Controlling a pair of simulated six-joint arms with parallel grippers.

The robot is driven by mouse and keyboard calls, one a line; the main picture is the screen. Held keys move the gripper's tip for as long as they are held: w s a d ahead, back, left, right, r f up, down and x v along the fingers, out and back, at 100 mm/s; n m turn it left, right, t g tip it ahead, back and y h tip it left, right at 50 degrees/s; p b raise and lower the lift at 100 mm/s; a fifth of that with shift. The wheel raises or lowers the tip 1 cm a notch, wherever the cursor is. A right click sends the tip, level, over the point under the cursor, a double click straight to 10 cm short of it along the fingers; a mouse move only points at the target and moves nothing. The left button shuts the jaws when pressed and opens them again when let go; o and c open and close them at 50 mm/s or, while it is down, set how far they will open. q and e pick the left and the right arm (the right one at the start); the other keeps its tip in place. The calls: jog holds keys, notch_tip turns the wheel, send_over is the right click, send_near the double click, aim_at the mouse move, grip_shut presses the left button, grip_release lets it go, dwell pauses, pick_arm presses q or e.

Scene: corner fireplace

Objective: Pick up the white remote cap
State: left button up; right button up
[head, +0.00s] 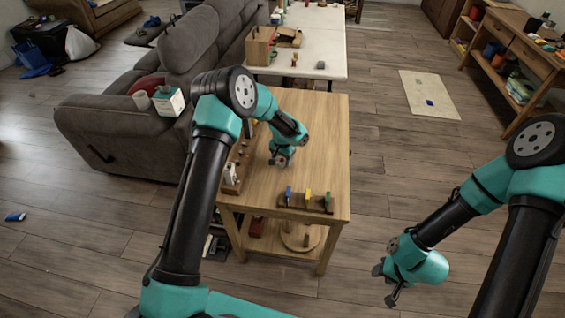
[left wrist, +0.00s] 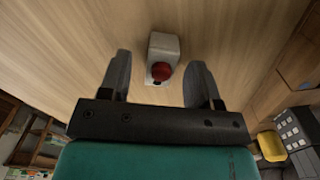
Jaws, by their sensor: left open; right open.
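A small off-white block with a red round knob (left wrist: 165,48) lies on the wooden table between the fingertips of my left gripper (left wrist: 160,78) in the left wrist view. It may be the white remote cap, but I cannot tell for sure. The fingers are open on either side of it, with gaps showing. In the head view, my left gripper (head: 281,160) is low over the middle of the table (head: 322,125), and the block is too hidden to make out. My right gripper (head: 386,285) is open and empty, off the table at the lower right.
A rack with blue, yellow and green pieces (head: 305,201) stands at the table's near edge. A white item (head: 231,173) stands by its left edge. A grey sofa (head: 130,125) is to the left. The table's right side is clear.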

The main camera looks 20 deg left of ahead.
pick_arm(q)
jog(key=shift+f, duration=0.6)
jog(key=c, duration=0.9)
jog(key=shift+r, duration=0.15)
notch_tip(320, 180, up, 10)
jog(key=shift+f, duration=0.15)
dwell(0.5)
